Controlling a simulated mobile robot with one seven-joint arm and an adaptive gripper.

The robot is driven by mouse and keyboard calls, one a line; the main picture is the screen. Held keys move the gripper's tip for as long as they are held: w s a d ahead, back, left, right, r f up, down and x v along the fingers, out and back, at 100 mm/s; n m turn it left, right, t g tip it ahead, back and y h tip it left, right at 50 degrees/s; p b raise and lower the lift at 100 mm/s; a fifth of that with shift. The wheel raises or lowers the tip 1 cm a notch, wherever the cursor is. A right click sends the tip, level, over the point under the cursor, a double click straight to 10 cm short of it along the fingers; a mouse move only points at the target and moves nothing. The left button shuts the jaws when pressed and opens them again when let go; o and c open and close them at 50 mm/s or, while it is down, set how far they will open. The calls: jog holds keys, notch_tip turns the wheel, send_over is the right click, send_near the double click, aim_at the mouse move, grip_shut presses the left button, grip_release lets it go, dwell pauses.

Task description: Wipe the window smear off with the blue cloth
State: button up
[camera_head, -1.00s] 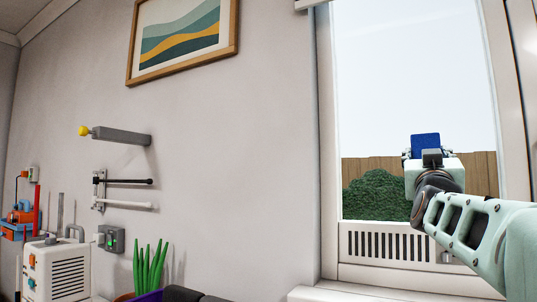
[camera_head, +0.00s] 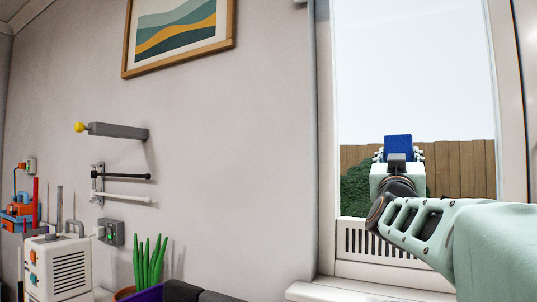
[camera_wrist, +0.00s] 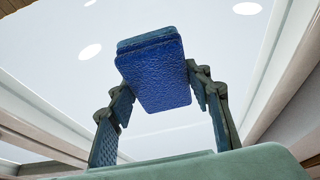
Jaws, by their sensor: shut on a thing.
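The blue cloth (camera_head: 398,145) is a folded, pad-like piece held upright at the end of my gripper (camera_head: 398,157). In the wrist view the cloth (camera_wrist: 153,78) sits between the two fingers of my gripper (camera_wrist: 160,95), which are shut on it. The cloth is in front of the window (camera_head: 415,70), low in its pane, with hedge and fence behind it. I cannot tell whether it touches the glass. No smear can be made out on the pane in the head view. Pale oval patches show in the wrist view, and I cannot tell what they are.
A white vent grille (camera_head: 372,240) and sill lie below the pane. On the left wall are a framed picture (camera_head: 180,35), a grey bar with a yellow tip (camera_head: 115,131) and rods (camera_head: 125,198). A green plant (camera_head: 150,262) stands at the bottom.

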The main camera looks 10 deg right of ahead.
aim_at(371, 152)
jog(key=shift+w+a+p, duration=0.5)
jog(key=shift+w+a, duration=0.15)
jog(key=shift+a, duration=0.25)
jog(key=shift+w+a+p, duration=0.55)
jog(key=shift+w+a, duration=0.05)
jog(key=shift+a, duration=0.35)
jog(key=shift+w+a+p, duration=0.5)
jog(key=shift+w+a, duration=0.15)
jog(key=shift+a, duration=0.25)
jog(key=shift+f, duration=0.1)
jog(key=s+a, duration=0.3)
jog(key=s, duration=0.2)
jog(key=shift+s+a+r, duration=0.15)
jog(key=shift+a+r, duration=0.05)
jog(key=shift+r, duration=0.05)
jog(key=shift+s+a, duration=0.45)
jog(key=shift+s, duration=0.2)
jog(key=shift+s+a, duration=0.4)
jog(key=shift+s, duration=0.2)
